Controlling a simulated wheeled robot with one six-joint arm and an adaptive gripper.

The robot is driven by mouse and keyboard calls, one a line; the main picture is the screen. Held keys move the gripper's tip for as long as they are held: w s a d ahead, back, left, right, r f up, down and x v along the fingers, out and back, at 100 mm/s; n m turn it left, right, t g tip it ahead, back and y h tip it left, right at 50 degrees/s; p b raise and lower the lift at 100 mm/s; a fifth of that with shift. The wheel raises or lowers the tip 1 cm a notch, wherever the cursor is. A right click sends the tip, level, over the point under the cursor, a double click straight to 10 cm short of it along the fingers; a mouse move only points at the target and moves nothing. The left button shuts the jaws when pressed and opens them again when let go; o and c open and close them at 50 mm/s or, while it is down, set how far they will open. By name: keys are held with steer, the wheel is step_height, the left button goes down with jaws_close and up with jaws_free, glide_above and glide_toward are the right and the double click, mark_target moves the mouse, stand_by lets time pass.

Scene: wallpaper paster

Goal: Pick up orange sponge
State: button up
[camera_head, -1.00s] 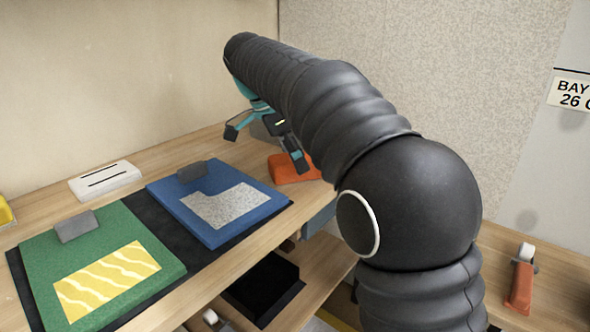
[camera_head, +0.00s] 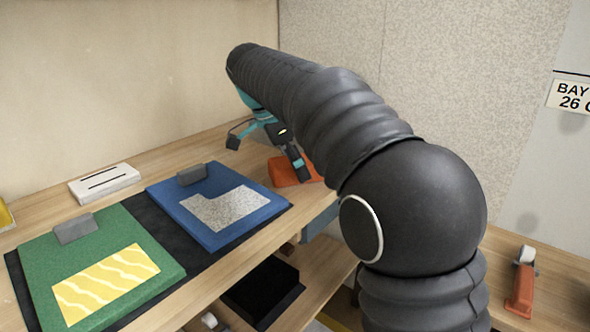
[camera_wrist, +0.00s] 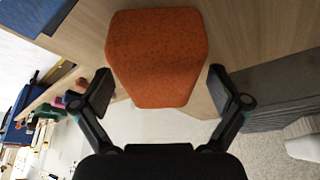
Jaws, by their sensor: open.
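The orange sponge (camera_head: 284,172) lies on the wooden shelf, right of the blue board, partly hidden behind my gripper and arm in the head view. In the wrist view the sponge (camera_wrist: 157,58) is a broad orange block between and just beyond my two fingers. My gripper (camera_head: 265,157) is open, with its fingers spread and pointing down close to the sponge. In the wrist view my gripper (camera_wrist: 163,88) has one finger on each side of the sponge's near end, with gaps visible on both sides.
A blue board (camera_head: 170,197) with a grey speckled sheet and a green board (camera_head: 40,260) with a yellow sheet lie on a black mat to the left. A white slotted block (camera_head: 104,182) is behind them. The back wall (camera_head: 130,80) stands close behind my gripper.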

steer(key=c, duration=1.2)
step_height(320, 180, up, 5)
steer(key=shift+p, duration=0.7)
steer(key=s+d+r, duration=0.1)
steer(key=d+r, duration=0.1)
steer(key=d, duration=0.1)
steer(key=s+d+r, duration=0.1)
steer(key=d+r, duration=0.1)
steer(key=d, duration=0.2)
steer(key=s+d+r, duration=0.1)
steer(key=d+r, duration=0.1)
steer(key=d, duration=0.2)
steer(key=shift+d+r, duration=0.15)
steer(key=shift+r, duration=0.15)
steer(key=o, duration=0.6)
steer(key=shift+c, duration=0.2)
steer(key=c, duration=0.6)
